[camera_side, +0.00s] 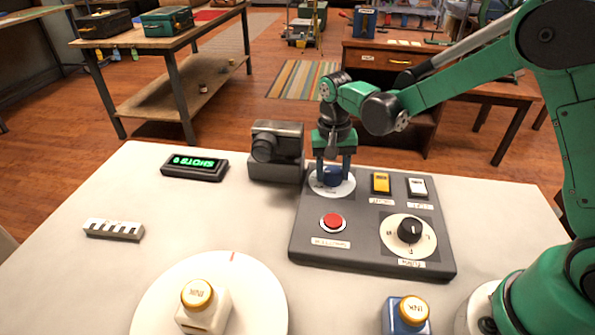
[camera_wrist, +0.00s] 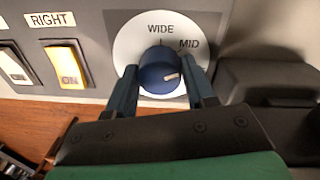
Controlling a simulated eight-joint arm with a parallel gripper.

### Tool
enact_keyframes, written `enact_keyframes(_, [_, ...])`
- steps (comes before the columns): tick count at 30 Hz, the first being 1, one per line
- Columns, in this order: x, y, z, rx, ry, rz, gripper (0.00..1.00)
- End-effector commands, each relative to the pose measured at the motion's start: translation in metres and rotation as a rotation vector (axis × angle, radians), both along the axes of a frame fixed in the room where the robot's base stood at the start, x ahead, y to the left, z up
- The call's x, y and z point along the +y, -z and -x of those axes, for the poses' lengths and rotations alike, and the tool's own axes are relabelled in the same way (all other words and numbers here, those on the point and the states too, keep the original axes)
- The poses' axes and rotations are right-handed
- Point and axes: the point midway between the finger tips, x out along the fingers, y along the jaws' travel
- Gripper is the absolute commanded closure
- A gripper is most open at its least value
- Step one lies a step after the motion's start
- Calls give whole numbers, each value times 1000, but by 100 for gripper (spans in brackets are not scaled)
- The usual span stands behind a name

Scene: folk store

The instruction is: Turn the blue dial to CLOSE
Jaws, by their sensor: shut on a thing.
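The blue dial (camera_side: 333,176) sits on a round white plate at the far left of the dark control panel (camera_side: 375,262). My gripper (camera_side: 333,181) points down over it with one finger on each side, shut on the dial. In the wrist view the dial (camera_wrist: 158,64) is between my two fingers (camera_wrist: 165,80). Its short white mark points to the right, at or a little past the MID label. WIDE reads at the top of the plate. The lower part of the plate is hidden by my gripper, and no CLOSE label shows.
The panel also carries a yellow switch (camera_side: 381,183), a white switch (camera_side: 418,187), a red button (camera_side: 333,222) and a black knob (camera_side: 410,230). A dark camera (camera_side: 276,147) stands close left of my gripper. Ink bottles stand near the front, one on a white disc (camera_side: 255,290).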

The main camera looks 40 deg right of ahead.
Motion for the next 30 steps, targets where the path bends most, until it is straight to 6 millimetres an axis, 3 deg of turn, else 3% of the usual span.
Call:
enact_keyframes(15, [0,0,-1,0,424,0,100])
enact_keyframes(30, [0,0,-1,-1,570,1,100])
